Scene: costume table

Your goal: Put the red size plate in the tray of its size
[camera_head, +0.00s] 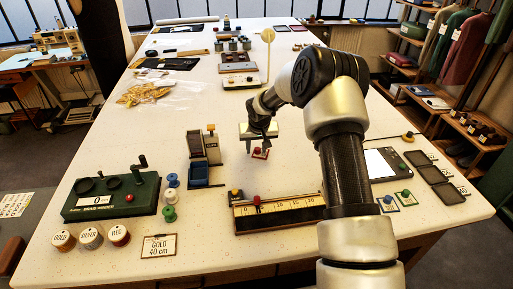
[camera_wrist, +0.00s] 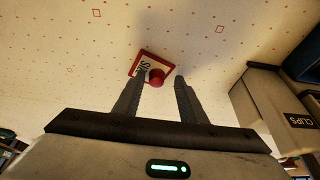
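The red size plate (camera_head: 260,154) lies on the white tabletop near the middle. In the wrist view it is a red-edged square plate (camera_wrist: 139,66) with a pale, partly legible face and a round red knob (camera_wrist: 156,77). My gripper (camera_head: 260,147) is above it, pointing down. In the wrist view, the fingers (camera_wrist: 156,80) are apart with the knob showing between their tips, and no contact is visible. Three dark trays (camera_head: 434,174) with small white tags run along the right side of the table.
A plate with a blue knob (camera_head: 387,206) and one with a green knob (camera_head: 406,199) lie near the trays. A ruler box (camera_head: 285,213) stands at the front. The clips box (camera_wrist: 268,105) is close beside my gripper. A white sheet (camera_head: 379,163) lies left of the trays.

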